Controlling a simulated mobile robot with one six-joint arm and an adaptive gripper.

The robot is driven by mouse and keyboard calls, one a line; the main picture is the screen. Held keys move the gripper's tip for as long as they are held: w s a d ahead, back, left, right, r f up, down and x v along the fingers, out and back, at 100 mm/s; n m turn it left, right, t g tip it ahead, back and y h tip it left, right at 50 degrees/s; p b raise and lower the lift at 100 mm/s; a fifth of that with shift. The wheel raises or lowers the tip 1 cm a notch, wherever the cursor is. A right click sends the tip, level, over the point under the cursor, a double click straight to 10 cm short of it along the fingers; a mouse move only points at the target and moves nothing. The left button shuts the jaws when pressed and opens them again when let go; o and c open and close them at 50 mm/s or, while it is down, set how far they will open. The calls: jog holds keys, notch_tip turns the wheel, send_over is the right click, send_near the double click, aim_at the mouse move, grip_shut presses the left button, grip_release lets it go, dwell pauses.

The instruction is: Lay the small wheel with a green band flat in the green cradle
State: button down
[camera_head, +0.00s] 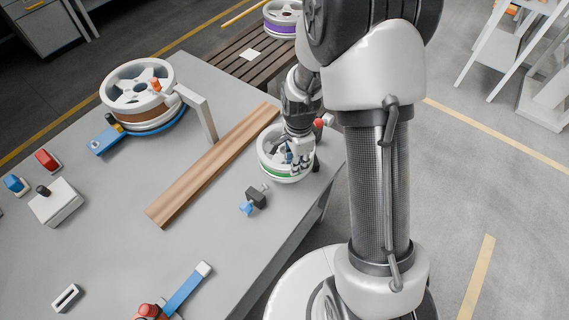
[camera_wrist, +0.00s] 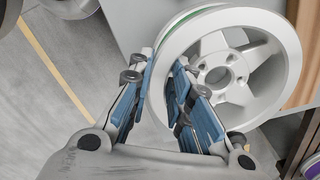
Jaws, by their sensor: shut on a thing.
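The small white wheel with a green band (camera_head: 266,154) is near the table's right edge, its spoked face up. In the wrist view the same wheel (camera_wrist: 285,50) fills the upper right, with part of its green band at the top left. My gripper (camera_head: 300,160) comes down on the wheel's right part. In the wrist view my gripper (camera_wrist: 162,78) has its blue-padded fingers on either side of the rim, shut on it. I cannot tell whether the wheel touches the table. I cannot make out the green cradle in either view.
A larger brown-banded wheel (camera_head: 136,84) stands at the table's back left by a grey post (camera_head: 197,112). A wooden board (camera_head: 208,165) lies left of the held wheel. A small black-and-blue clamp (camera_head: 255,197) sits in front. A purple-banded wheel (camera_head: 282,17) rests on a slatted pallet (camera_head: 236,55) behind.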

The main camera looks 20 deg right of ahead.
jog(key=shift+s+a, duration=0.65)
jog(key=shift+a, duration=0.25)
jog(key=shift+s+a, duration=0.6)
jog(key=shift+a, duration=0.25)
jog(key=shift+r, duration=0.25)
notch_tip(320, 180, up, 10)
jog(key=p, duration=0.7)
jog(key=shift+f+p, duration=0.2)
jog(key=shift+p, duration=0.1)
dwell(1.2)
dwell(2.0)
